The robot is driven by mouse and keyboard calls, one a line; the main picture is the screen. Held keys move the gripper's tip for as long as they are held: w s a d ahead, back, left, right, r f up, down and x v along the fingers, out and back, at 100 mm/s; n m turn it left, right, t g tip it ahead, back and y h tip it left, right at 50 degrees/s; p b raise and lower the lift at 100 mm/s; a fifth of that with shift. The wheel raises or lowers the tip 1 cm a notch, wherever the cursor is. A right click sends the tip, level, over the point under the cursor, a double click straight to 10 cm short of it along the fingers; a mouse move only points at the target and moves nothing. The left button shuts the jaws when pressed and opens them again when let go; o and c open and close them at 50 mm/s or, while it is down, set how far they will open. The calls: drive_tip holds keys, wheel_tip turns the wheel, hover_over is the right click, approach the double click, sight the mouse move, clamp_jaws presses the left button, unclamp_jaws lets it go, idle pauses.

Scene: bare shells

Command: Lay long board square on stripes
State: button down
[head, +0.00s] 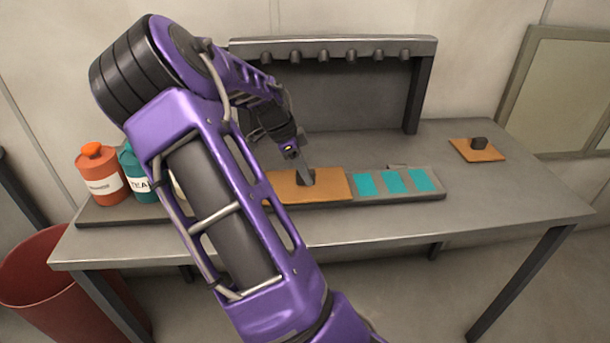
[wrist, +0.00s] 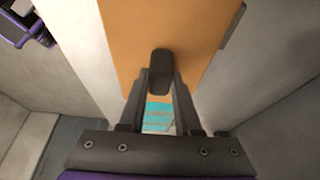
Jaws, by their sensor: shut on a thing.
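The long orange board (head: 330,184) lies flat in the head view, left of several teal stripes (head: 394,182) on a long grey base. My gripper (head: 304,172) is shut on the dark knob (wrist: 160,72) in the board's middle. In the wrist view the board (wrist: 185,28) fills the top, and the teal stripes (wrist: 157,117) show between my fingers. My arm hides the board's left end in the head view. I cannot tell whether the board touches the base or hangs just above it.
A small orange board (head: 485,155) with a dark knob lies at the right of the table (head: 500,205). An orange-lidded canister (head: 101,178) and a teal canister (head: 135,172) stand at the left. A dark rack (head: 335,45) with pegs rises behind. A red bin (head: 50,280) stands on the floor.

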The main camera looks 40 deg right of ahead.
drive_tip(key=shift+f, duration=0.35)
drive_tip(key=c, duration=0.6)
unclamp_jaws()
drive_tip(key=shift+f, duration=0.1)
drive_tip(key=p+v, duration=0.1)
drive_tip(key=v, duration=1.1)
drive_tip(key=shift+d, duration=0.1)
